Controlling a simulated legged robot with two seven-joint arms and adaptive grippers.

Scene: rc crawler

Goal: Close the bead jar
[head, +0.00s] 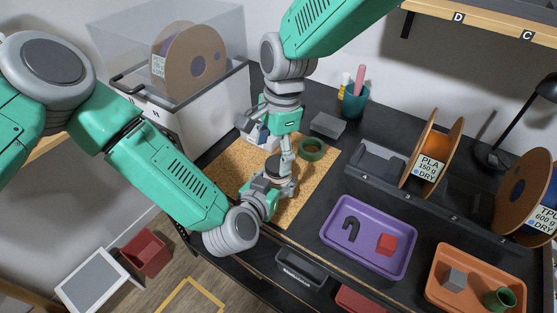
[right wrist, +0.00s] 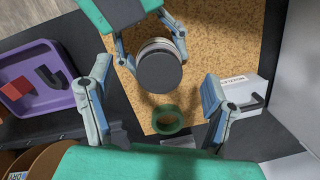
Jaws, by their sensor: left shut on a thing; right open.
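The bead jar shows in the right wrist view with a dark round lid (right wrist: 160,70) on top and a pale banded side (right wrist: 157,44) below it. In the head view the dark lid (head: 275,165) is partly hidden by my grippers. My left gripper (head: 278,184) is shut around the jar over the cork mat; its fingers (right wrist: 150,40) flank the jar in the right wrist view. My right gripper (head: 288,162) is open above the jar, its fingers (right wrist: 158,80) spread wide on either side of the lid, apart from it. I cannot tell how tightly the lid sits.
A green ring (head: 312,149) lies on the cork mat (head: 235,165) beside the jar. A white labelled box (right wrist: 238,90) stands close by the right gripper. A purple tray (head: 330,243), an orange tray (head: 438,283) and filament spools (head: 432,155) lie to the right.

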